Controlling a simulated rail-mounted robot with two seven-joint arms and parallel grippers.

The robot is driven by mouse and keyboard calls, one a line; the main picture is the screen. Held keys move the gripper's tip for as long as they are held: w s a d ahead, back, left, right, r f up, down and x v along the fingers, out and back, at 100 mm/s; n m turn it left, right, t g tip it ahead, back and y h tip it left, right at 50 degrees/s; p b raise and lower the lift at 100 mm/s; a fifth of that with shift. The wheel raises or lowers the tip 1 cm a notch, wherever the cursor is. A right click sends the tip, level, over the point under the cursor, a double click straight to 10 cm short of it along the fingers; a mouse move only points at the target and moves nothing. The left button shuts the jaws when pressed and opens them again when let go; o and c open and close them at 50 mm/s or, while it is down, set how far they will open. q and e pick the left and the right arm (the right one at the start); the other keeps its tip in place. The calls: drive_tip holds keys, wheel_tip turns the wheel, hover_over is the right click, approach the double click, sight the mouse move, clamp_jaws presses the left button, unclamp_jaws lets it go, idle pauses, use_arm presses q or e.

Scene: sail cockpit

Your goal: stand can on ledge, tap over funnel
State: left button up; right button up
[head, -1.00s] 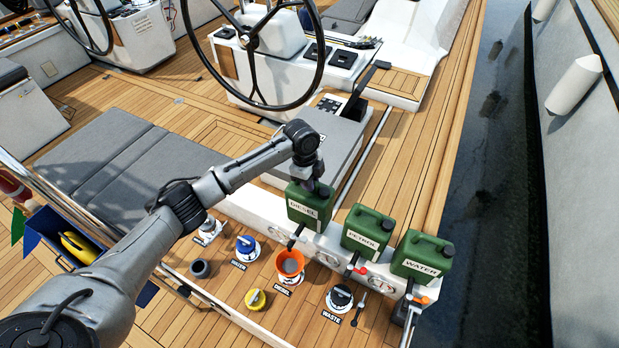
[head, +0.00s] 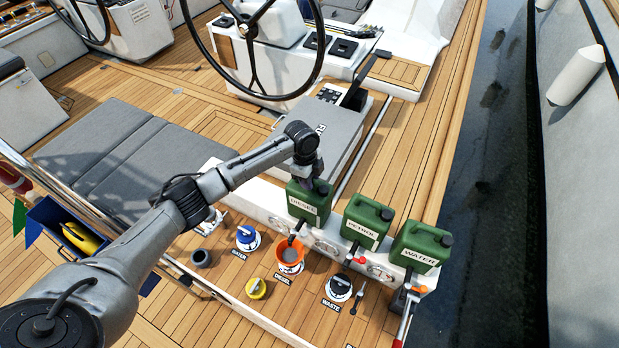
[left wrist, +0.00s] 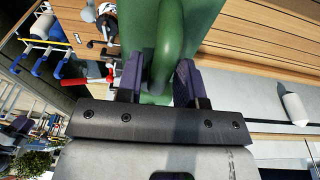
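The green diesel can (head: 309,203) is upright at the left end of the row of cans, by the white ledge (head: 262,213). Whether its base rests fully on the ledge cannot be told. Its dark tap (head: 294,236) hangs over the orange funnel (head: 290,254), which sits in the deck fill labelled diesel. My left gripper (head: 307,178) is at the top of the can. In the left wrist view, the fingers of the left gripper (left wrist: 160,88) are on both sides of the green handle (left wrist: 168,50) and appear closed on it. My right gripper is out of view.
The petrol can (head: 367,222) and water can (head: 420,247) stand to the right along the ledge. A steering wheel (head: 252,40) is behind.

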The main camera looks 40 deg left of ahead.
use_arm(q)
drive_tip(key=shift+o, duration=0.7)
drive_tip(key=shift+r, duration=0.3)
wheel_tip(320, 180, up, 12)
drive_tip(key=a+b, duration=0.1)
drive_tip(key=shift+s+a+f, duration=0.2)
drive_tip(key=shift+a, duration=0.15)
